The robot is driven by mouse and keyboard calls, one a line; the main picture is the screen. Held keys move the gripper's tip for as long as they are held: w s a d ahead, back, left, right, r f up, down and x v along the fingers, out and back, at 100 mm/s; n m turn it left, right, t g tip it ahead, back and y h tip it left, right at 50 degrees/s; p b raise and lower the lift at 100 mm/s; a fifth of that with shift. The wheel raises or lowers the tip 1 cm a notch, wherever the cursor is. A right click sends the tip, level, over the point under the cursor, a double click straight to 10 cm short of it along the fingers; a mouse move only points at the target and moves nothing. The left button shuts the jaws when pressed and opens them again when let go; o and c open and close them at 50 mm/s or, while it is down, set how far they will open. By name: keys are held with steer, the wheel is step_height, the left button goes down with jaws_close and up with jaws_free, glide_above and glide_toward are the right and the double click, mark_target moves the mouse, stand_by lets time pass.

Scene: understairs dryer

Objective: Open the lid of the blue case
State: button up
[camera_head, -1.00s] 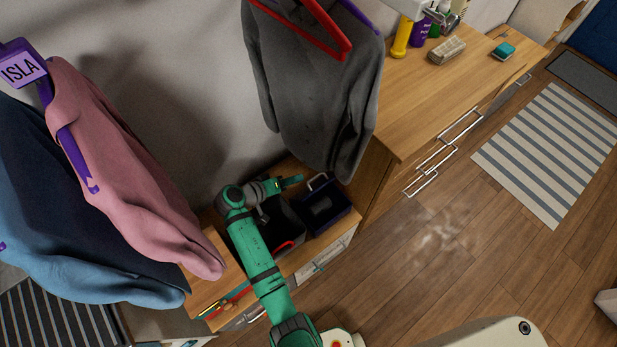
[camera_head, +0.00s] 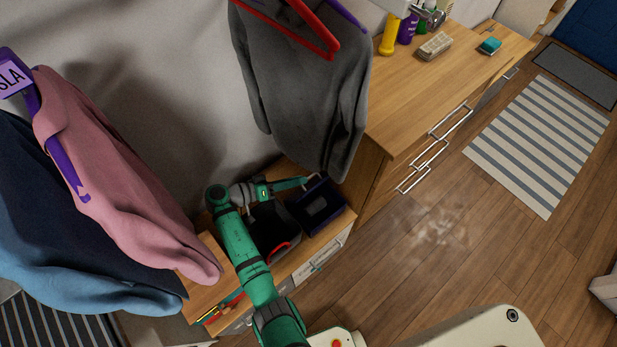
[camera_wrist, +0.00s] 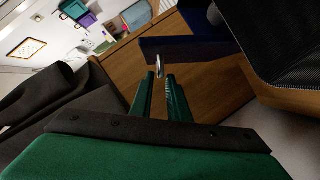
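The dark blue case (camera_head: 325,221) sits on the low wooden bench below the grey sweater, with a dark grey panel in its top. A pale metal handle (camera_head: 313,180) stands at its wall-side edge. I cannot tell how far its lid is raised. My green gripper (camera_head: 303,182) reaches in from the left to this handle. In the wrist view, my gripper (camera_wrist: 161,75) has its fingers apart, with the metal handle (camera_wrist: 160,68) between or just beyond the tips. I see no clear contact. A dark blue edge (camera_wrist: 190,48) lies just past the handle.
A black bin with a red rim (camera_head: 283,248) stands left of the case, under my arm. The grey sweater (camera_head: 300,90) hangs close above my gripper. A taller wooden counter (camera_head: 420,85) rises to the right. The floor (camera_head: 430,260) in front is clear.

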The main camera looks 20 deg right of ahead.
steer(key=shift+x, duration=2.4)
steer(key=shift+w, duration=0.1)
jaws_close()
